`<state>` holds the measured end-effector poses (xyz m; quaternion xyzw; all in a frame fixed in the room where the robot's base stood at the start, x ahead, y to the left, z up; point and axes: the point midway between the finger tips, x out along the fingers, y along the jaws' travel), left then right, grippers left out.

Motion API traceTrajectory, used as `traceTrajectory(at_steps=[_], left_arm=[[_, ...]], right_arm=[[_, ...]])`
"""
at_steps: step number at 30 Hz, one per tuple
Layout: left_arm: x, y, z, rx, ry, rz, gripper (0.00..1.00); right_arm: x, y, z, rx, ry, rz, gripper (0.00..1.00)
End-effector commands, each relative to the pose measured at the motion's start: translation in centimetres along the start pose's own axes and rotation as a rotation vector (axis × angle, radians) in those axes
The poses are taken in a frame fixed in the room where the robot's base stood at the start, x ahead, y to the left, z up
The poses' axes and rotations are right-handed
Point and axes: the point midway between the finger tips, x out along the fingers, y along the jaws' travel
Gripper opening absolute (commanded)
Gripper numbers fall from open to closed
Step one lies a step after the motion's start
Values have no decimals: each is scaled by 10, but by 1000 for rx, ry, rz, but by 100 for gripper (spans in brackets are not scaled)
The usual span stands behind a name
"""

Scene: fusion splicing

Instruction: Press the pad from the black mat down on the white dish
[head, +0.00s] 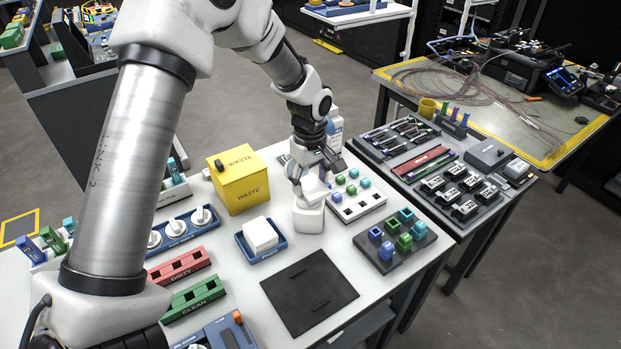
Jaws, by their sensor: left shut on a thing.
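My left gripper (318,166) points down near the middle of the table and is shut on a small white pad (314,186). The pad is right at the top of a white container (308,217), which appears to be the white dish. The pad and the dish top overlap in this view, and I cannot tell whether they touch. The black mat (283,290) lies flat at the front, with two thin dark strips on it and no white pad. My right gripper is not in view.
A blue tray (247,256) with stacked white pads stands left of the dish. A yellow waste bin (238,183) is behind it. To the right are a white rack (358,211) and a dark tray (391,261) with coloured cubes. Red and green racks are at front left.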

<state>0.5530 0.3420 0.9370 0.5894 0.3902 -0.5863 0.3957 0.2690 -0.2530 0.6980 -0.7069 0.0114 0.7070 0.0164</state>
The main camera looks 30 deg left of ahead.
Motion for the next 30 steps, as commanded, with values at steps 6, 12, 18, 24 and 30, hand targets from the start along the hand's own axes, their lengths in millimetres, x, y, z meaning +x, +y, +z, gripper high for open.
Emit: traceTrajectory(at_steps=[6,12,18,24,30], left_arm=[[0,0,0,0,0,0,45],[1,0,0,0,0,-1,45],[4,0,0,0,0,-1,45],[7,0,0,0,0,-1,45],[10,0,0,0,0,-1,45]], right_arm=[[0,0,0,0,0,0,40],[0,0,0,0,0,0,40],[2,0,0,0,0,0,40],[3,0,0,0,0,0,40],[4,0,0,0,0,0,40]])
